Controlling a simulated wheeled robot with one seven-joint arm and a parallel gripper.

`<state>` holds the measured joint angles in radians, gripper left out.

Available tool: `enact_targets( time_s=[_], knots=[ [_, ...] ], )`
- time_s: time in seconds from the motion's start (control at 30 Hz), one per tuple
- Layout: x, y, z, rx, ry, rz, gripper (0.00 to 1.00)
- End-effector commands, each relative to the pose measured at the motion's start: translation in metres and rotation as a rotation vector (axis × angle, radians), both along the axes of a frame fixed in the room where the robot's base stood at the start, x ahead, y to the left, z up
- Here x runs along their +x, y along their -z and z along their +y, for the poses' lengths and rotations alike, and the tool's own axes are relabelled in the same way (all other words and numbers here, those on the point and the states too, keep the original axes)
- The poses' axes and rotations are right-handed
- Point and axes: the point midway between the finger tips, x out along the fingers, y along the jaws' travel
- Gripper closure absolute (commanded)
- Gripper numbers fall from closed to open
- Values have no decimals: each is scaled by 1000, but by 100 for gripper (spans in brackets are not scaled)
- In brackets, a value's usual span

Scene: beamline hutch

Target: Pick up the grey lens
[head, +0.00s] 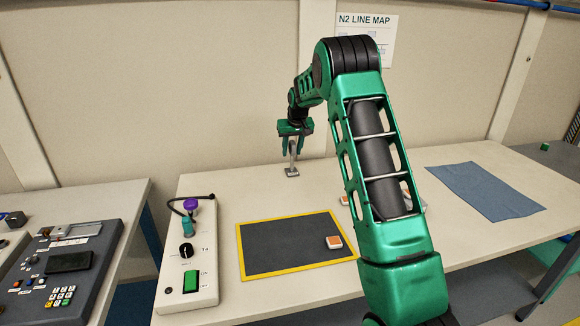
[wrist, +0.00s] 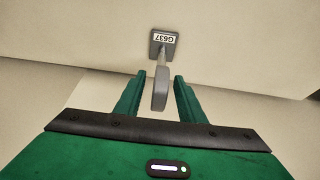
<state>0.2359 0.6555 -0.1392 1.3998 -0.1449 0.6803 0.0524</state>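The grey lens (head: 292,160) stands upright on a small square foot near the back edge of the table, close to the wall. In the wrist view the lens (wrist: 160,92) is seen nearly edge-on, and its foot bears a label reading G637, upside down. My gripper (head: 294,132) is above and around the top of the lens. In the wrist view my gripper (wrist: 159,92) is open, with one green finger on each side of the lens and a visible gap on both sides.
A yellow-edged dark mat (head: 275,262) with an orange-and-white block (head: 334,242) lies in front. A white control box (head: 190,255) with a purple knob stands left. A blue cloth (head: 484,190) lies right. More small blocks are partly hidden behind my arm.

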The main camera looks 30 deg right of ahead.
Motion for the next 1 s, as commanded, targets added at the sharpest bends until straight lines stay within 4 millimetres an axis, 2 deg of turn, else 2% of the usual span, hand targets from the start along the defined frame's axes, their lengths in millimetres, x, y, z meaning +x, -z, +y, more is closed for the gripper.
enact_targets(
  time_s=[0.23,0.27,0.4,1.0],
  knots=[
    [2,4,-1,0,0,-1,64],
    [2,4,-1,0,0,-1,66],
    [2,4,-1,0,0,0,100],
    [2,4,-1,0,0,-1,100]
  ],
)
